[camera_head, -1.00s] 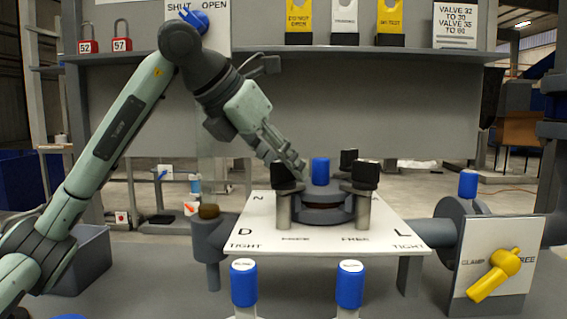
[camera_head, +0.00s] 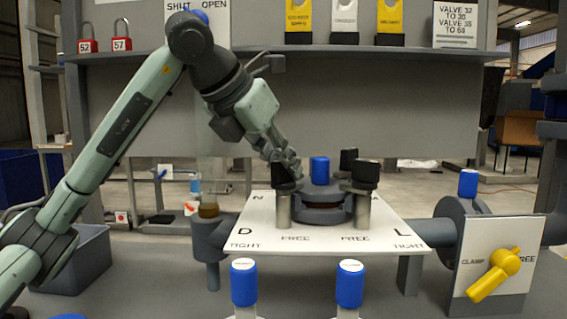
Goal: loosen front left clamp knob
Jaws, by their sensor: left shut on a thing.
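The front left clamp knob (camera_head: 283,186) is black and sits on top of a metal post at the left front of the round grey press body (camera_head: 320,214). My left gripper (camera_head: 290,170) comes down on it from the upper left and is shut on it. The fingers cover part of the knob. The front right knob (camera_head: 365,173) and a back knob (camera_head: 348,160) are also black, and nothing touches them. A white plate (camera_head: 326,246) below carries TIGHT and FREE labels. My right gripper is not in view.
A blue cap (camera_head: 320,171) stands on the middle of the press. Two blue-topped posts (camera_head: 244,282) (camera_head: 350,284) stand in front of the plate. A yellow handle (camera_head: 497,275) is at the right. A grey shelf (camera_head: 280,54) runs behind.

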